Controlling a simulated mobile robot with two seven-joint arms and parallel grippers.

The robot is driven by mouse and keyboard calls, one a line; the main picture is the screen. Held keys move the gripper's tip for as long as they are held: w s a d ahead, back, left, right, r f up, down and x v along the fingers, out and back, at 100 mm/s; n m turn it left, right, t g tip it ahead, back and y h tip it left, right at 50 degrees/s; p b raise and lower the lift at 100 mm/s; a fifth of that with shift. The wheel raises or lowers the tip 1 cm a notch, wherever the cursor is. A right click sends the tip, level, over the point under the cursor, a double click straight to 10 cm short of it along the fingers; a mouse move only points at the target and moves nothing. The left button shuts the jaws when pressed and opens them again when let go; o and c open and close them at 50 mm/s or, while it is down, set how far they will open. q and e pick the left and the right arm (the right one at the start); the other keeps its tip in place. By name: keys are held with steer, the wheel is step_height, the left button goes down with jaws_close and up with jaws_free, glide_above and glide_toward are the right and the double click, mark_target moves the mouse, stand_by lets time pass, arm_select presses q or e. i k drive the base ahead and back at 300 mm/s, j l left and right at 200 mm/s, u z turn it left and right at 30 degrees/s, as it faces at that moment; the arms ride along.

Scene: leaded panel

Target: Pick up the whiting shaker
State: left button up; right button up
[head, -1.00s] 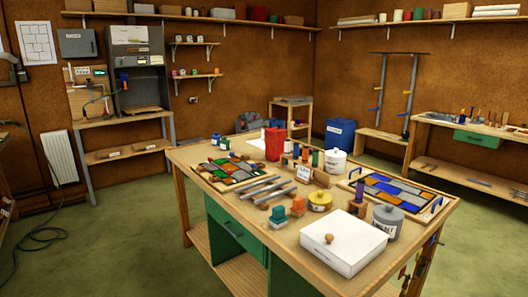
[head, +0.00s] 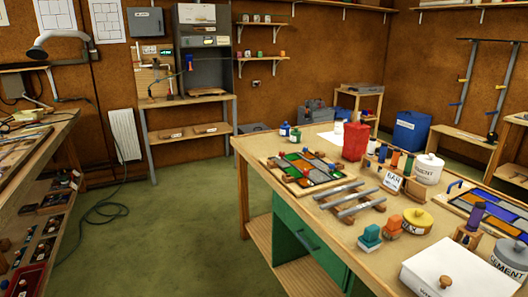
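I cannot make out a whiting shaker for certain. Several small containers stand on the wooden workbench (head: 330,205). A grey lidded tin (head: 510,256) marked "CEMENT" is at the right edge. A purple-topped bottle (head: 475,215) stands by a wooden block. Small coloured bottles (head: 394,159) stand in a row beside the white tub. Neither of my grippers is in view.
A leaded panel (head: 305,168), metal bars (head: 350,200), a yellow tin (head: 417,221), a red container (head: 355,141) and a white box (head: 460,270) crowd the bench. Another bench (head: 50,140) runs along the left. Green floor (head: 190,225) lies open between them; a hose (head: 105,208) lies there.

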mark_target(339, 121)
steer(key=i+j+u, duration=0.3)
steer(key=i, duration=0.3)
steer(key=i+u, duration=0.3)
steer(key=i, duration=0.3)
steer(key=i+u, duration=0.1)
steer(key=i, duration=1.35)
steer(key=i+l, duration=0.15)
steer(key=i, duration=1.95)
steer(key=i+j, duration=0.1)
steer(key=i, duration=0.65)
steer(key=i+z, duration=0.45)
steer(key=i+j+z, duration=0.15)
steer(key=i+z, duration=0.35)
steer(key=i, duration=0.2)
steer(key=i+l+z, duration=0.1)
steer(key=i+z, duration=0.45)
steer(key=z, duration=0.25)
steer(key=i+z, duration=0.65)
steer(key=z, duration=0.15)
steer(key=i+z, duration=0.25)
steer(key=z, duration=0.15)
steer(key=i+j+z, duration=0.1)
steer(key=i+z, duration=0.15)
steer(key=z, duration=0.15)
